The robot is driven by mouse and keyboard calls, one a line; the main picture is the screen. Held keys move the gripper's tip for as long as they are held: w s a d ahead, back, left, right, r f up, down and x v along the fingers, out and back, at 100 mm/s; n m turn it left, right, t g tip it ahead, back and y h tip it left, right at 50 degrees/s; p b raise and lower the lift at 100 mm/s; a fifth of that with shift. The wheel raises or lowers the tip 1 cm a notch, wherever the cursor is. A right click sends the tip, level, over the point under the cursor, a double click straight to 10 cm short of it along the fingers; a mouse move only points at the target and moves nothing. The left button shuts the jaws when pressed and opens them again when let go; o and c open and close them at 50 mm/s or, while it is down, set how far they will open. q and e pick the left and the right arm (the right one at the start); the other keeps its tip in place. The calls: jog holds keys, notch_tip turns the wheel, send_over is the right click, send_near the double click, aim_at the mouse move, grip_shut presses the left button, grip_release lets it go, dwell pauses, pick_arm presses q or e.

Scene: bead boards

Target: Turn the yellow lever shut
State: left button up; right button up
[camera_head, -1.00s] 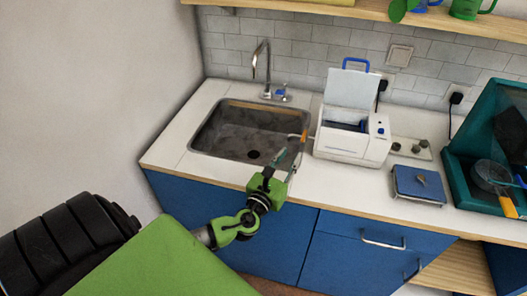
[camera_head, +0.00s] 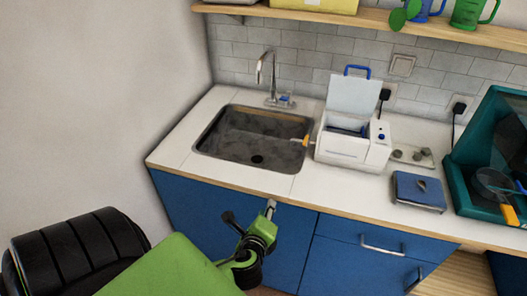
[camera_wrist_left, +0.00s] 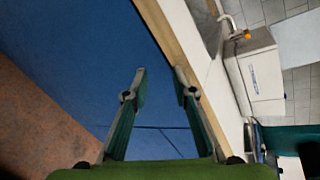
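The small yellow-orange lever (camera_head: 305,140) is at the left side of the white machine (camera_head: 341,150), near the sink's right rim. In the left wrist view the lever (camera_wrist_left: 247,35) shows as an orange tip by a pale spout on the machine (camera_wrist_left: 262,80). I cannot tell its exact turn. My left gripper (camera_head: 270,207) is in front of the blue cabinet, below the counter edge and well apart from the lever. In the left wrist view its two fingers (camera_wrist_left: 160,72) are spread with nothing between them. My right gripper is not in view.
The sink (camera_head: 254,138) with its faucet (camera_head: 268,78) is left of the machine, whose lid stands open. A blue box (camera_head: 418,191) and a teal rack (camera_head: 465,180) are to the right. The counter's front edge runs above my left gripper.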

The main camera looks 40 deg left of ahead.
pick_arm(q)
notch_tip(320, 180, down, 9)
jog(key=s+n+g+h, duration=0.1)
jog(key=s, duration=0.1)
jog(key=shift+d+n+g+b, duration=0.15)
jog(key=shift+n+g+b, duration=0.15)
jog(key=shift+g, duration=0.1)
